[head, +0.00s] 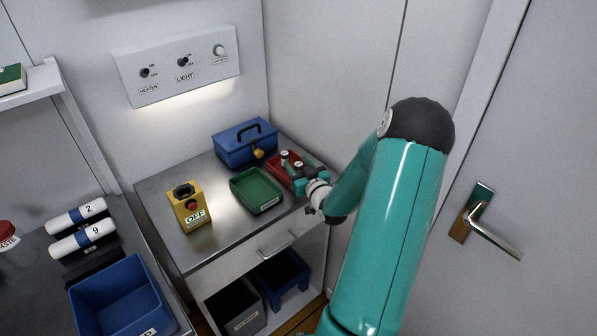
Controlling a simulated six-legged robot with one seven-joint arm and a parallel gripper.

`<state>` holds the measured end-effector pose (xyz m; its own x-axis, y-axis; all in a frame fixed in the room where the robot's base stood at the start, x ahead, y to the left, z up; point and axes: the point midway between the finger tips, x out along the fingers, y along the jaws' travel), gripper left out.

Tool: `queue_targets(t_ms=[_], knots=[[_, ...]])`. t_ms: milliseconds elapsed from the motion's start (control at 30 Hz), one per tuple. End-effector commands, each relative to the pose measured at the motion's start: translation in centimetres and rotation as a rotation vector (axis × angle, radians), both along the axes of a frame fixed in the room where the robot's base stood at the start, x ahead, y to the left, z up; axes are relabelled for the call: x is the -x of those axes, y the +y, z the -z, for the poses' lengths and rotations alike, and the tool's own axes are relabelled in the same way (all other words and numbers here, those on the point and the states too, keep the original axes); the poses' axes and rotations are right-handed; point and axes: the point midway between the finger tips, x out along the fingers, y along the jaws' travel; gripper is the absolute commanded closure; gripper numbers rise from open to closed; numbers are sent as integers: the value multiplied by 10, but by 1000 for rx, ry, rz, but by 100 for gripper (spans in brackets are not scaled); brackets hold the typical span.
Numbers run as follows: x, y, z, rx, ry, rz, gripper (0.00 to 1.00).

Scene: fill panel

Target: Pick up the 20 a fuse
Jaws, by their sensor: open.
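A red tray (277,172) lies on the metal counter at the back right, beside a green tray. Small pale-topped pieces (285,155) show at the red tray; they may be fuses, but their labels are too small to read. I cannot tell which one is the 20 A fuse. My gripper (301,180) is at the right side of the red tray, low over it, and is open. My gripper and wrist hide part of the tray. I cannot tell whether the fingers touch anything.
A blue toolbox (245,143) with a padlock stands behind the trays. The green tray (257,190) looks empty. A yellow switch box (189,207) marked OFF stands left. A drawer handle (278,244) juts from the counter front. A wall panel (178,66) is above; a door handle (490,230) is right.

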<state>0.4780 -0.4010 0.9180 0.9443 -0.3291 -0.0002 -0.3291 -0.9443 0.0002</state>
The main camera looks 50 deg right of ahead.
Motion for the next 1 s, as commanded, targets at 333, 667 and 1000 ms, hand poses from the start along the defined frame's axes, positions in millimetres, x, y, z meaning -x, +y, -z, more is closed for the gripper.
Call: queue_targets(t_ms=[333,667,1000], knots=[[1,0,0,0,0,0,96],[0,0,-1,0,-1,0,100],[-7,0,-13,1,-1,-1,100]])
